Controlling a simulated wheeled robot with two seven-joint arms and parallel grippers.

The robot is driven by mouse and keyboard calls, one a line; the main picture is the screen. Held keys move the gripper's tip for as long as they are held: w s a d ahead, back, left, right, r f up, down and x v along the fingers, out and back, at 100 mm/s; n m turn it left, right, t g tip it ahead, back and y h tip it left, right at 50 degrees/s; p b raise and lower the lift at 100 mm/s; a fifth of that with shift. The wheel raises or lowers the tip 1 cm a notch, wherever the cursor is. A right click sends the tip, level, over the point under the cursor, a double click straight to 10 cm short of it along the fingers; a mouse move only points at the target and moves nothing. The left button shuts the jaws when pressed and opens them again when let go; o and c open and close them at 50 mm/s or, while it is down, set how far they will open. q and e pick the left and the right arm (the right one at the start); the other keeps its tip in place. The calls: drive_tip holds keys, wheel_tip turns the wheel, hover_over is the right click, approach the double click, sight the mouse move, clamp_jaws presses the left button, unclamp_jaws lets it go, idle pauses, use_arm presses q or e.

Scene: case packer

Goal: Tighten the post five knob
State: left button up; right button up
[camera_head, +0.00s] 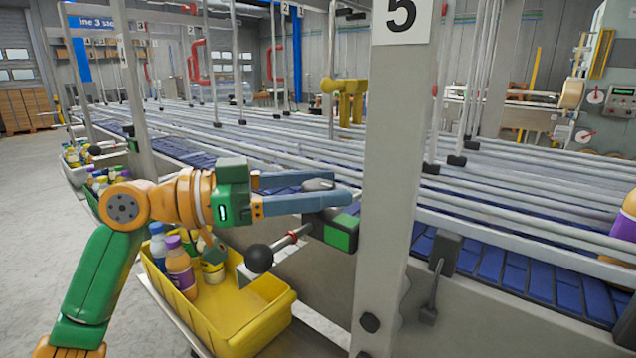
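A grey upright post (390,190) with a white sign "5" (402,20) stands right of centre. My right gripper is not in view.
A black ball handle (259,258) on a rod sticks out below my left gripper. A yellow bin (240,325) with bottles stands under it. Rails and the blue conveyor (520,275) run behind the post. A dark lever (437,280) is right of the post. Clear floor (35,190) lies left.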

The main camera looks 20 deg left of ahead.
use_arm(q)
drive_tip(key=shift+s, duration=0.1)
drive_tip(key=c, duration=0.4)
clamp_jaws()
drive_tip(key=shift+r+m+g+h+p, duration=0.3)
drive_tip(key=shift+g+p, duration=0.1)
drive_tip(key=shift+p, duration=0.15)
drive_tip(key=shift+m+g+h, duration=0.3)
drive_tip(key=shift+g, duration=0.3)
drive_tip(key=shift+f, duration=0.2)
drive_tip(key=o, duration=0.6)
unclamp_jaws()
